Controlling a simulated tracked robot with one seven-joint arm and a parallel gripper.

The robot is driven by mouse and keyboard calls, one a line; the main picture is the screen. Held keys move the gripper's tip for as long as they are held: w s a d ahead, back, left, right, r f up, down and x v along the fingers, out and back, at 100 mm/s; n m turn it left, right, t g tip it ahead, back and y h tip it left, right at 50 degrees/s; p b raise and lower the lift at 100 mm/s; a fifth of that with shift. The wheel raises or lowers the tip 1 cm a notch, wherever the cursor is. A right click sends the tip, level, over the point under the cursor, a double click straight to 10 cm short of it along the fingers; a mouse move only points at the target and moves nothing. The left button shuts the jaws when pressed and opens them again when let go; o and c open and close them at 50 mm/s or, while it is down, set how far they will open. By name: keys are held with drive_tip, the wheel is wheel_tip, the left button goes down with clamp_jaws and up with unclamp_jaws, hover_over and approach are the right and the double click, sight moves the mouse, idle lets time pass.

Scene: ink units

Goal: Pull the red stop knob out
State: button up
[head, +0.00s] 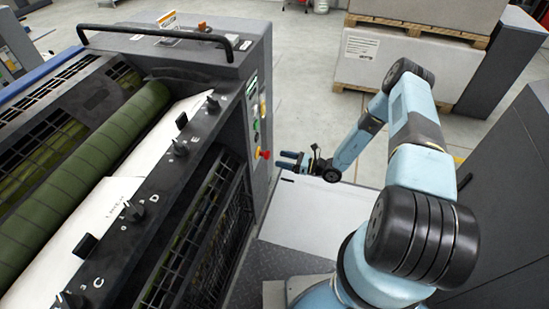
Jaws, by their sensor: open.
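The red stop knob (266,155) is a small red button with a bit of yellow at its base, on the right side face of the printing unit (255,125), at the low end of a column of green and other small controls. A small gap seems to lie between fingertips and knob; from this one view I cannot tell the exact distance or alignment.
A black handrail (150,32) runs along the top of the unit. A black mesh guard (210,225) and a bar with knobs (135,211) face the left side. A white panel (305,215) lies below my gripper. Wrapped pallet stacks (372,60) stand behind, and a dark cabinet (510,180) at right.

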drive_tip(key=v, duration=0.7)
drive_tip(key=shift+s+d, duration=0.15)
drive_tip(key=s+d+r+n+g+h, duration=0.15)
drive_tip(key=r+n+g+h, duration=0.5)
drive_tip(key=r, duration=1.15)
drive_tip(key=s+r+n+g+h, duration=0.1)
drive_tip(key=s+r+n+g, duration=0.15)
drive_tip(key=r+n, duration=1.15)
drive_tip(key=s+d+r+n+t+h, duration=0.1)
drive_tip(key=s+d+r+t+h, duration=0.1)
drive_tip(key=s+r, duration=0.6)
drive_tip(key=s+d+r+n+t+h, duration=0.1)
drive_tip(key=s+d+r+t+h, duration=0.1)
drive_tip(key=s+r, duration=0.6)
drive_tip(key=s+d+r+n+t+h, duration=0.2)
drive_tip(key=s+r+t+h, duration=0.2)
drive_tip(key=s+r, duration=0.4)
drive_tip(key=shift+s+d+r+h, duration=0.15)
drive_tip(key=shift+d+r+h, duration=0.4)
drive_tip(key=shift+r, duration=2.45)
drive_tip(key=shift+a, duration=0.2)
